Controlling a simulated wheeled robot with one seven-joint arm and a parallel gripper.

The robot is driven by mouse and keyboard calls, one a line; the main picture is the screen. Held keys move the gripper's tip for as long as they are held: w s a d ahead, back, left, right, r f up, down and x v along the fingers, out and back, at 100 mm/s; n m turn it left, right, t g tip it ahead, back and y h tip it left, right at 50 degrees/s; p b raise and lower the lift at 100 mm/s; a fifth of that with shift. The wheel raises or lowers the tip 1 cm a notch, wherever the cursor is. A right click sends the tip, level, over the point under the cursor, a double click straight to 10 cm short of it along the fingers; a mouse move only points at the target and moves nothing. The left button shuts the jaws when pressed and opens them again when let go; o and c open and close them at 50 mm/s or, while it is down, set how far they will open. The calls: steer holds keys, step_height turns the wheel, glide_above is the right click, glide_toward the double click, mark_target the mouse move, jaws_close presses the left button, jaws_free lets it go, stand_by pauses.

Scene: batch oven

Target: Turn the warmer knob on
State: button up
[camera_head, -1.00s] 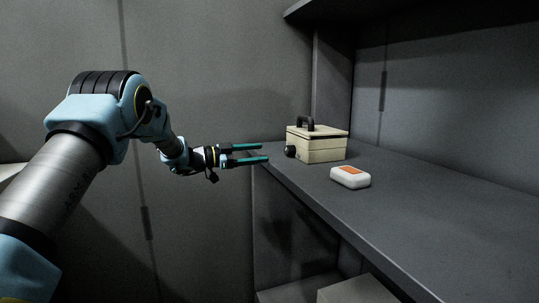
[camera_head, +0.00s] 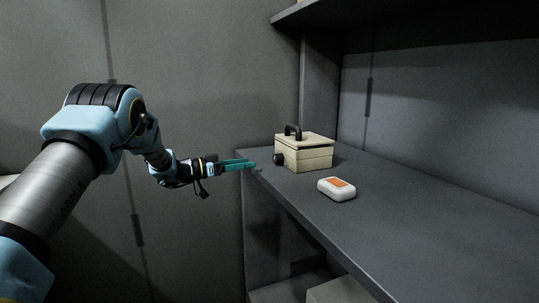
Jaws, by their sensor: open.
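The warmer (camera_head: 305,157) is a cream box with a lid and a black handle on top. It stands on the grey shelf (camera_head: 400,205) near the shelf's far left corner. Its black round knob (camera_head: 278,159) sticks out from the side facing my gripper. My gripper (camera_head: 254,164) has teal fingers pointing right at the knob. The fingers are open and empty, with their tips at the shelf's left edge, a short gap left of the knob.
A white rounded block with an orange top (camera_head: 337,188) lies on the shelf in front of the warmer. An upper shelf (camera_head: 300,14) hangs above, and a pale box (camera_head: 340,291) sits below. The right part of the shelf is clear.

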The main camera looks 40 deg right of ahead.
mark_target(274, 160)
steer(key=p+x, duration=0.1)
steer(key=x, duration=0.9)
steer(key=shift+c, duration=0.2)
steer(key=shift+f, duration=0.1)
jaws_close()
